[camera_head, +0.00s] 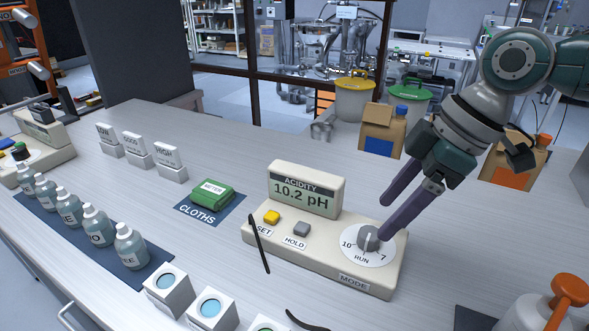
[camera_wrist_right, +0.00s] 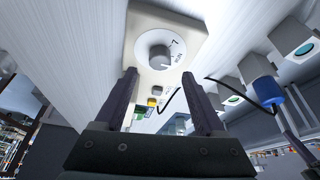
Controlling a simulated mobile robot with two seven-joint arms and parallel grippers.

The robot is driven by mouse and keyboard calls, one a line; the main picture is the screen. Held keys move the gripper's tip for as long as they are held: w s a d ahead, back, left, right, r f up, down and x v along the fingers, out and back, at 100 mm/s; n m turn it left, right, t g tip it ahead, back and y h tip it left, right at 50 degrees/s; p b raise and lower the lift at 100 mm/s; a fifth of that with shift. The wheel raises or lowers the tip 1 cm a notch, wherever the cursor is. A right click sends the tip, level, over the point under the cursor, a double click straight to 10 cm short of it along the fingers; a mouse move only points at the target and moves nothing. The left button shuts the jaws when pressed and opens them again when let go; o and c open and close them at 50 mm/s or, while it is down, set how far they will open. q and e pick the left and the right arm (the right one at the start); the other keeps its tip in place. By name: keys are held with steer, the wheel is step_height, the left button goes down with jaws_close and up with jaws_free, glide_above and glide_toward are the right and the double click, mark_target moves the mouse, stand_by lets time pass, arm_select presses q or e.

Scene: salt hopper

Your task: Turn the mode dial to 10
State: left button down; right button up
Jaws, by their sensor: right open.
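The mode dial is a grey knob (camera_head: 368,238) on a round white plate marked 10, RUN and 7, at the right end of the cream acidity meter (camera_head: 330,262). A light line on the knob seems to point towards RUN. The meter's screen (camera_head: 305,195) reads 10.2 pH. My right gripper (camera_head: 385,215) is open, its two dark fingers reaching down from the upper right to the dial. In the right wrist view the knob (camera_wrist_right: 158,57) lies ahead between the spread fingertips (camera_wrist_right: 157,76); contact cannot be told. My left gripper is out of view.
A yellow SET button (camera_head: 272,217) and grey HOLD button (camera_head: 302,229) are left of the dial. A green meter cloth (camera_head: 212,193) lies behind left, bottles (camera_head: 130,246) stand further left. Cups (camera_head: 168,290) and an orange-topped container (camera_head: 570,290) are in front.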

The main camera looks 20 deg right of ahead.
mark_target(370, 233)
steer(key=shift+x, duration=2.35)
steer(key=shift+c, duration=0.4)
jaws_close()
